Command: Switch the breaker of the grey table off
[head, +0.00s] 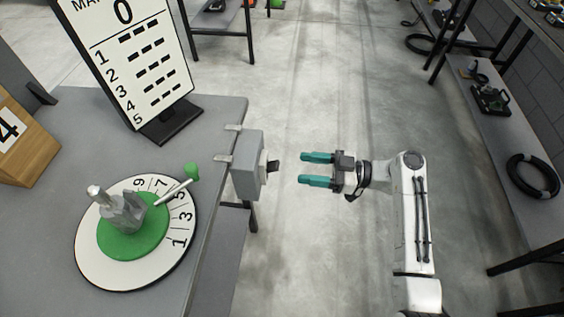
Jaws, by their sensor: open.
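The grey table (60,262) stands at the left. A grey breaker box (247,165) is clamped to its right edge, with a black switch knob (273,167) on the side facing my gripper. I cannot tell the switch's position. My gripper (302,169) has two teal fingers. It is open and empty, pointing left at the knob, a short gap to its right and not touching it.
On the table are a round numbered dial (100,262) with a green disc and lever, a scoreboard sign (140,60) and a wooden block (22,140) marked 4. Shelves with black parts (490,100) stand at the right. The floor (320,260) between is clear.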

